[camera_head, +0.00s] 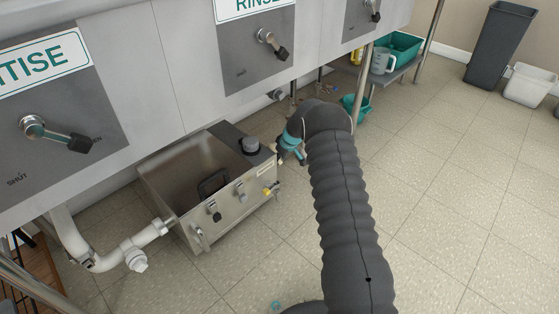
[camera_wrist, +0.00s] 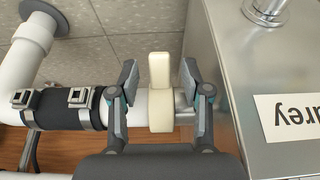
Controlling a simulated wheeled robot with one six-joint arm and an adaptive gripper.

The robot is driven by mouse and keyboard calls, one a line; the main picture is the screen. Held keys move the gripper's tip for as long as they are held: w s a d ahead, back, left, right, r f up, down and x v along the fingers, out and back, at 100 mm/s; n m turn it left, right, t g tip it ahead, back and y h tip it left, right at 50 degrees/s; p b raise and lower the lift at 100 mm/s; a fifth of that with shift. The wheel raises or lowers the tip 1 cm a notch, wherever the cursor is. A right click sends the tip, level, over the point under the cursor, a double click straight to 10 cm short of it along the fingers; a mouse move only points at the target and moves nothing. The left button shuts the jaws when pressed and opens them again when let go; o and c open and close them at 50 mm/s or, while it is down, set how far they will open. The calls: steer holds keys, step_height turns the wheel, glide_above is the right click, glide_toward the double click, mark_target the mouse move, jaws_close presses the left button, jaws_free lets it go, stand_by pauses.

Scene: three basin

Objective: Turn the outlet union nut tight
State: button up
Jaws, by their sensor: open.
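A cream union nut (camera_wrist: 161,112) with a raised wing sits around a white pipe (camera_wrist: 139,106), beside the steel wall of a box (camera_wrist: 222,65). In the wrist view my gripper (camera_wrist: 158,74) is open, with one finger on each side of the nut's wing. In the head view the steel box (camera_head: 244,202) stands on the floor under the sinks. My arm there ends by its right end and hides this nut.
A black coupling with metal clamps (camera_wrist: 61,108) sits on the pipe left of the nut. White pipework (camera_head: 78,244) joins the box's left end in the head view. Sink panels hang above the box. Tiled floor at right is open. A teal bucket (camera_head: 349,106) stands behind.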

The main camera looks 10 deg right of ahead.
steer(key=shift+w+f, duration=0.1)
steer(key=shift+f, duration=0.1)
jaws_close()
